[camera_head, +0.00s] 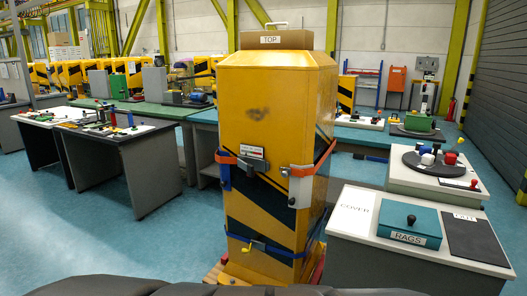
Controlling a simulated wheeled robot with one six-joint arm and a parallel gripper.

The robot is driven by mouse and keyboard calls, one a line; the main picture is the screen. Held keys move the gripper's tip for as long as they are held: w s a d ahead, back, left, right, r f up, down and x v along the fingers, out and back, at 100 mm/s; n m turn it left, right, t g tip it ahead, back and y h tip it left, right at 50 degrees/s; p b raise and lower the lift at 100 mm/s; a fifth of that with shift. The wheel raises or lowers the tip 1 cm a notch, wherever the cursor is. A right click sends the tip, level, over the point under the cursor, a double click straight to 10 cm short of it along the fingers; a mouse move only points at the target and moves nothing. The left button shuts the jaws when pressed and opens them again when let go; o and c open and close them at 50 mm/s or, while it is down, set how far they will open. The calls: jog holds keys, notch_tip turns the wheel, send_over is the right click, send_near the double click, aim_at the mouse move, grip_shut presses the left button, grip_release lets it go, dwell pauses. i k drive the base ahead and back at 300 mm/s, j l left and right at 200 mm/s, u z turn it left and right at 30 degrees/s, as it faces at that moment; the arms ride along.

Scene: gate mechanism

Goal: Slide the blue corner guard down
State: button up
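A tall yellow machine housing (275,112) with dark diagonal stripes stands upright in front of me. The blue corner guard (224,177) is a narrow upright piece on the housing's left front edge, at about mid height, under an orange strap (225,158). A pale grey corner guard (300,187) sits on the right front edge, also at the orange strap. A buckle with a white label (252,152) is on the front face between them. My gripper is not in view.
A lower blue strap (280,251) with a yellow handle circles the housing. A cardboard box marked TOP (276,40) rests on it. A grey bench (400,253) with a teal RAGS box (408,225) stands close at right. Open floor (70,240) lies left.

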aim_at(225, 169)
jog(key=i+j+u, duration=0.1)
jog(key=i+j, duration=0.6)
jog(key=i+j+u, duration=0.15)
jog(key=i+j, duration=0.5)
jog(key=i, duration=0.1)
